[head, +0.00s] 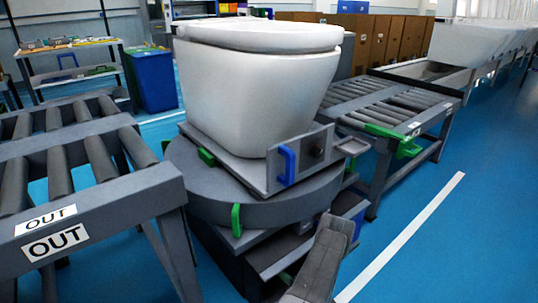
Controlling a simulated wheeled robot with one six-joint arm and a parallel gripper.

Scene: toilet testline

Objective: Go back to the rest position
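A white toilet bowl (258,90) with its lid down stands upright on a grey plate (240,180) on a round grey turntable (245,212). A blue handle (287,165) is on the plate's front, beside an upright metal bracket (318,150). A dark grey part, which looks like my arm, rises from the bottom edge in front of the turntable's base. It appears apart from the bowl. I cannot make out any gripper fingers, and nothing held shows.
A roller conveyor marked OUT (55,240) stands at left, another roller conveyor (385,105) at right. Green clips (236,220) stick out around the turntable. A blue bin (153,80) and shelf (75,65) stand behind. Blue floor (460,245) is clear at lower right.

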